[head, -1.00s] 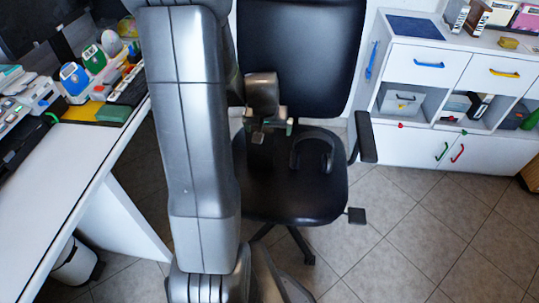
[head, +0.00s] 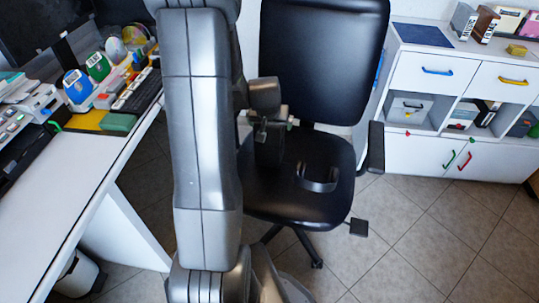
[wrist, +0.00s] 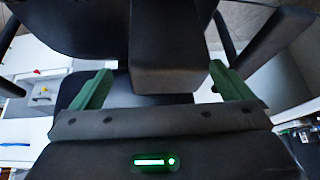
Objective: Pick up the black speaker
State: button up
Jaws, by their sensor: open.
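The black speaker (head: 269,147) is a dark box standing on the black chair seat (head: 295,205), near the backrest. In the wrist view the dark box (wrist: 168,45) fills the upper middle, between the green fingers. My gripper (head: 270,122) is over the seat at the speaker. In the wrist view my gripper (wrist: 160,72) is open, its fingers on either side of the box with a visible gap on the left. I cannot tell whether either finger touches it. My arm hides part of the seat's left side.
A dark looped object, seemingly headphones (head: 318,182), lies on the seat right of the speaker. The chair's backrest (head: 322,60) and armrest (head: 375,147) stand close by. A white desk (head: 75,185) is left, a white cabinet (head: 420,100) right. Tiled floor (head: 430,240) is clear.

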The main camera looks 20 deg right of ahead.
jog(key=shift+g+y, duration=0.3)
jog(key=shift+g, duration=0.3)
jog(key=s+f, duration=0.1)
jog(key=s+a+f, duration=0.1)
jog(key=f, duration=0.2)
jog(key=shift+s+a+f, duration=0.2)
jog(key=shift+s, duration=0.2)
jog(key=shift+c, duration=0.6)
jog(key=shift+w+a, duration=0.15)
jog(key=shift+a, duration=0.1)
jog(key=c, duration=1.6)
jog(key=r, duration=0.1)
jog(key=d+r, duration=0.1)
jog(key=r+p, duration=0.1)
jog(key=r, duration=0.1)
jog(key=shift+w+d, duration=0.3)
jog(key=shift+w, duration=0.05)
grip_shut()
notch_tip(320, 180, up, 6)
jog(key=p, duration=0.1)
jog(key=shift+w+a, duration=0.15)
jog(key=shift+a, duration=0.1)
jog(key=shift+r, duration=0.15)
jog(key=o, duration=1.3)
grip_release()
jog(key=shift+r, duration=0.1)
